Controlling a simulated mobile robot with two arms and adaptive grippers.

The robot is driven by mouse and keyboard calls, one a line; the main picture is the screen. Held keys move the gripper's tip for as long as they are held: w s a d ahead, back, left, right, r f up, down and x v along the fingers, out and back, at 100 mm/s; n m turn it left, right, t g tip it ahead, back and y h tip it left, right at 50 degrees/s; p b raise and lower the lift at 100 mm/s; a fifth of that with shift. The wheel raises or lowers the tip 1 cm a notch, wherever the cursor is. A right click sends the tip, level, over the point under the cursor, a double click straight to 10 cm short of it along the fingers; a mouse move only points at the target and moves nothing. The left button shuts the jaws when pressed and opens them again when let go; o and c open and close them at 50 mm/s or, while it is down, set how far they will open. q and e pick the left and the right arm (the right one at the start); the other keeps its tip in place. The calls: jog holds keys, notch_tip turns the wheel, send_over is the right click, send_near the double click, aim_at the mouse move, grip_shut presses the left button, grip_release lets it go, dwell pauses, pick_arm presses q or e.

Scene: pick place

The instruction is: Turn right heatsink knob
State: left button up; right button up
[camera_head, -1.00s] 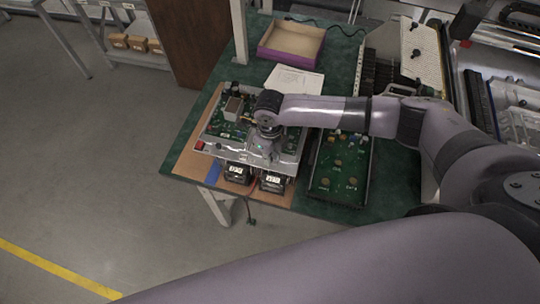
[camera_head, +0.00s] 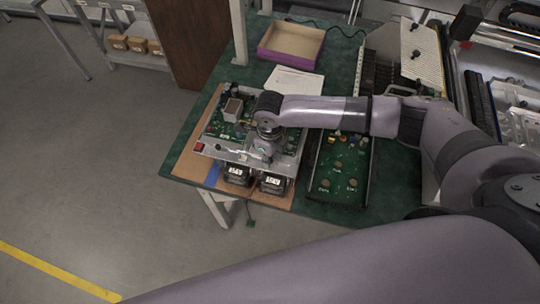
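An open electronics unit (camera_head: 213,149) with a green board and a silver front panel lies on a brown mat on the table. Two black blocks with white-lit displays, the left one (camera_head: 236,175) and the right one (camera_head: 272,183), stand at its front edge. My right gripper (camera_head: 262,152) points down over the panel, just behind the right block. My wrist hides its fingers, and I cannot tell whether they touch anything. The heatsink knob is hidden or too small to tell. My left gripper is not in view.
A second green board in a tray (camera_head: 340,170) lies right of the unit. An open purple-edged box (camera_head: 291,43) and white paper (camera_head: 294,81) lie behind. A red switch (camera_head: 199,147) is at the panel's left. Floor is free on the left.

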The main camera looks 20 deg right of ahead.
jog(key=shift+o, duration=0.9)
jog(key=shift+r, duration=0.15)
notch_tip(320, 180, up, 12)
